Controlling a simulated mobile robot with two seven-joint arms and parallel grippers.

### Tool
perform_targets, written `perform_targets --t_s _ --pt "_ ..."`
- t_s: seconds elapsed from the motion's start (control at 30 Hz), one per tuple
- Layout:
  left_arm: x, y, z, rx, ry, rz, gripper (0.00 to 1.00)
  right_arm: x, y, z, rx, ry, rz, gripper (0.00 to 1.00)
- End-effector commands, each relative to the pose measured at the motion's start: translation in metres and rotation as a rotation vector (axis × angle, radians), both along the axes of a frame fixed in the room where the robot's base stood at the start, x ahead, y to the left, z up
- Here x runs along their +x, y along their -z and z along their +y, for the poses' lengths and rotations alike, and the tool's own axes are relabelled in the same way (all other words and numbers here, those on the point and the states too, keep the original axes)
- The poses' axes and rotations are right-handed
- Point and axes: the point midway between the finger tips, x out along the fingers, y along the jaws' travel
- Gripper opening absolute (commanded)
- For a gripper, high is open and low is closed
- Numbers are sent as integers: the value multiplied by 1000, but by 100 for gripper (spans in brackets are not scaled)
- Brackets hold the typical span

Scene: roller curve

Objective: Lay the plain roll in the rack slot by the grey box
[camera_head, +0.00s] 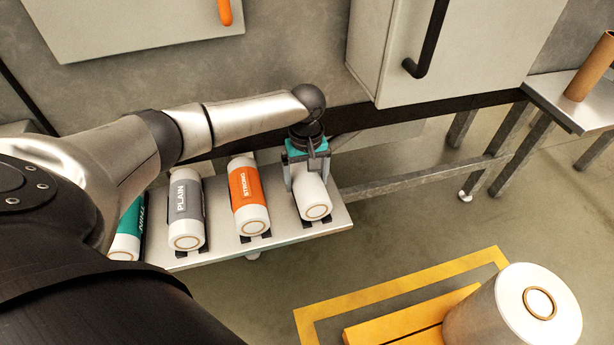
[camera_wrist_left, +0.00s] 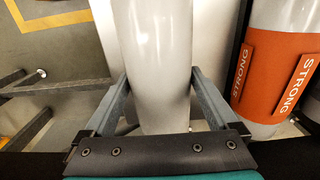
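A roll with a grey label reading PLAIN (camera_head: 186,208) lies on the rack (camera_head: 285,233), between the teal-labelled roll and the orange STRONG roll. A bare white roll (camera_head: 312,197) with no visible label is at the rack's right end, over black supports. My left gripper (camera_head: 309,176) is above this white roll, one finger on each side. In the left wrist view both fingers meet the sides of the white roll (camera_wrist_left: 155,60). The wall cabinet (camera_head: 455,45), a light grey box with a black handle, is behind the right end. My right gripper is not in view.
The STRONG roll (camera_head: 247,195) sits close left of the gripper. A teal-labelled roll (camera_head: 129,230) is partly hidden by my arm. A large roll (camera_head: 510,315) stands at the lower right by a yellow pallet (camera_head: 405,322). A brown tube (camera_head: 592,68) is on the right table.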

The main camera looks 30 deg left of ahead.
Motion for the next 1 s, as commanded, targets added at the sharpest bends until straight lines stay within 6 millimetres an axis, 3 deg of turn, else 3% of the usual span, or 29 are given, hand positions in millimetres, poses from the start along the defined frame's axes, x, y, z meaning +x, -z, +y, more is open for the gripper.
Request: perform_targets --t_s 0.3,0.47,0.67,0.87,1.0 --pt "-1 0 0 0 0 1 100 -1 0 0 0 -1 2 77" --pt "0 -15 0 -1 0 -1 100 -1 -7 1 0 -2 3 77" --pt "1 -60 0 0 0 -4 100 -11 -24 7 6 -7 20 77" --pt "1 -108 0 0 0 -4 100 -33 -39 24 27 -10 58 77" --pt "1 -133 0 -1 0 -4 100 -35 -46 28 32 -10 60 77"
